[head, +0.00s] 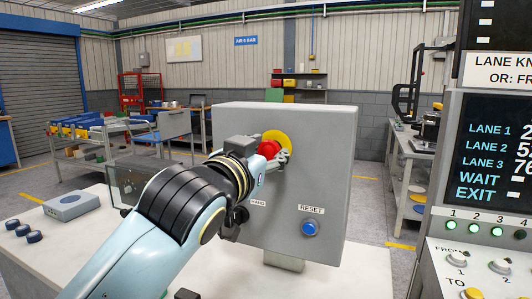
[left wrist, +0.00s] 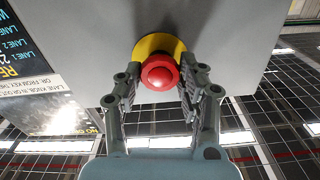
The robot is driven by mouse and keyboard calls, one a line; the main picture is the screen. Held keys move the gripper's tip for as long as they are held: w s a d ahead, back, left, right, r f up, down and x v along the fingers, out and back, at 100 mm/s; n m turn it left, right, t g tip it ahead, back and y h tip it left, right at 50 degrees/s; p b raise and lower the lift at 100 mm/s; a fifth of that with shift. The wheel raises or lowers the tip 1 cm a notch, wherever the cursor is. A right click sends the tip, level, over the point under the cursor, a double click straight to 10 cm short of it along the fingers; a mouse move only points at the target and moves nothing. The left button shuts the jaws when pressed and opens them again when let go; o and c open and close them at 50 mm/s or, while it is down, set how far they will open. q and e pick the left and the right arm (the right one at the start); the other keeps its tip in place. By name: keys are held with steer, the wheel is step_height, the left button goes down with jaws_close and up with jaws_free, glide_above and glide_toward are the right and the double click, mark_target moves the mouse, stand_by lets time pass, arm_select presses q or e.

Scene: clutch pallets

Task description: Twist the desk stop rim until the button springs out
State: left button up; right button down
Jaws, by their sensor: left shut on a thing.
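The desk stop is a red mushroom button (head: 268,148) on a yellow round plate (head: 284,137), on the front of a grey box (head: 322,165). My left gripper (head: 277,155) reaches it from the left and covers part of it. In the left wrist view, the red button (left wrist: 160,72) sits between the two fingers of my left gripper (left wrist: 160,88), against the yellow plate (left wrist: 150,44). The fingers are shut on its rim, one on each side. Whether the button is in or out is hard to tell. My right gripper is not in view.
A blue RESET button (head: 310,228) is lower on the same box. A control panel (head: 490,200) with a lane display stands at the right. A small grey box (head: 72,206) and dark blue knobs (head: 22,228) lie on the white desk at the left.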

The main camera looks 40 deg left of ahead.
arm_select(q)
steer(key=shift+m+p, duration=0.3)
steer(key=shift+p, duration=0.15)
steer(key=shift+r+m+p, duration=0.1)
steer(key=shift+m+p, duration=0.85)
steer(key=shift+m, duration=0.05)
steer(key=m+p, duration=0.2)
steer(key=shift+m, duration=0.4)
steer(key=shift+m+p, duration=0.7)
steer(key=shift+m, duration=0.2)
steer(key=o, duration=1.2)
